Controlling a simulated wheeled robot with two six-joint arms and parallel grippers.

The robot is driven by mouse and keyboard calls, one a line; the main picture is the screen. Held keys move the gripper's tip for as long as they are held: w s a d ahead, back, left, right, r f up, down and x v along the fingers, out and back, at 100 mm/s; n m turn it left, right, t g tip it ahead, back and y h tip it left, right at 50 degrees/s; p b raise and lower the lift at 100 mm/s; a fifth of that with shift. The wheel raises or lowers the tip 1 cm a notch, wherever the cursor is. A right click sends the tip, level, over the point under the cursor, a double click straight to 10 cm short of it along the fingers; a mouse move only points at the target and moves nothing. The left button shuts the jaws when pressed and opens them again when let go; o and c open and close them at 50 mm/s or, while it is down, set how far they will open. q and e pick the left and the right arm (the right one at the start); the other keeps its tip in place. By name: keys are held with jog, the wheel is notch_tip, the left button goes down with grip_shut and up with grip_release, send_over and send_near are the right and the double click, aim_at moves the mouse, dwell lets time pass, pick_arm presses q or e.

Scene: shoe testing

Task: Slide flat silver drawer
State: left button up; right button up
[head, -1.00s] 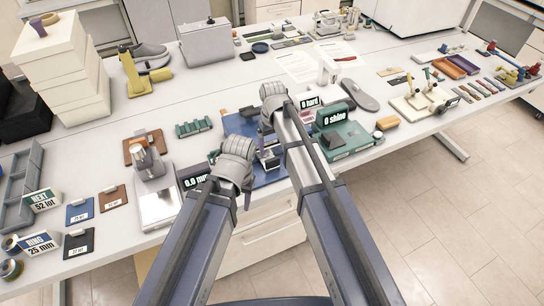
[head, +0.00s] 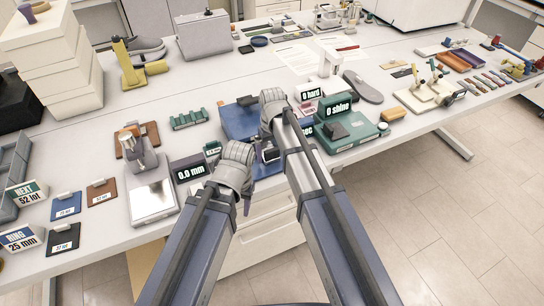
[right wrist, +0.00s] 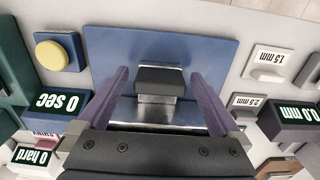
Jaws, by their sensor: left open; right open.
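In the right wrist view, a flat silver plate (right wrist: 155,114) lies on a blue base (right wrist: 215,55), with a dark block (right wrist: 160,79) at its far side. The open purple fingers of my right gripper (right wrist: 160,85) stand on either side of the block and plate, with gaps showing. In the head view, my right gripper (head: 268,150) is over the blue base (head: 236,124) and hides much of it. My left gripper (head: 230,195) is open and lower, at the table's front edge. I cannot tell whether the right fingers touch the plate.
A green "0 shine" device (head: 348,128) stands right of my right arm. A dark "0.0 mm" display (head: 189,172) and a gauge with a bare silver plate (head: 152,203) are left of my left gripper. A yellow button (right wrist: 51,55) sits beside the blue base.

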jog(key=shift+c, duration=0.4)
grip_shut()
dwell(0.4)
